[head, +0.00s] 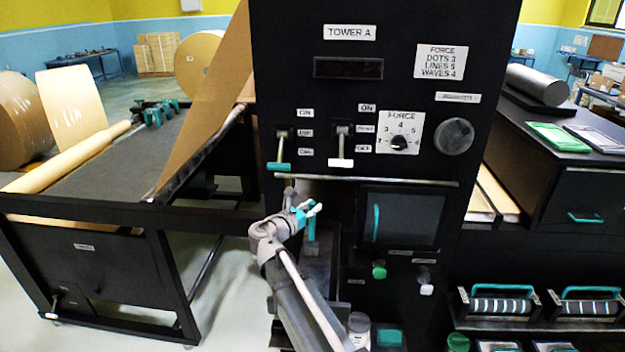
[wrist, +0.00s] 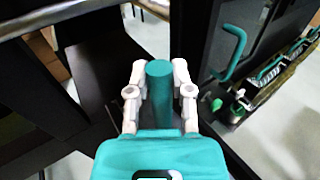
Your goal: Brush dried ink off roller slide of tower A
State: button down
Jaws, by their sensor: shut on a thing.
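Tower A (head: 290,60) is a tall black machine with a "TOWER A" label. My gripper (head: 314,208) is in front of its lower left part, beside a dark opening. It is shut on an upright teal handle (head: 311,230). The wrist view shows the round teal handle (wrist: 159,85) between the two white fingers. I cannot tell whether it belongs to a brush or to the slide. A dark block (head: 316,264) shows below the handle. No bristles or dried ink can be made out.
A metal bar (head: 370,179) crosses the tower above my gripper. A dark window (head: 400,218) with a teal handle is to the right. A force dial (head: 399,142) and two levers are above. A black table (head: 90,150) stands left; ink rollers (head: 502,305) sit lower right.

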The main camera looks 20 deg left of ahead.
jog(key=shift+w+a, duration=0.15)
jog(key=shift+w, duration=0.45)
jog(key=shift+w+r+p, duration=0.1)
jog(key=shift+r+p, duration=0.25)
jog(key=shift+p, duration=0.05)
notch_tip(320, 180, up, 2)
jog(key=shift+a+r+p, duration=0.1)
jog(key=shift+r+p, duration=0.15)
jog(key=shift+p, duration=0.6)
notch_tip(320, 180, up, 5)
jog(key=p, duration=0.5)
jog(key=shift+f, duration=0.1)
jog(key=shift+t, duration=0.3)
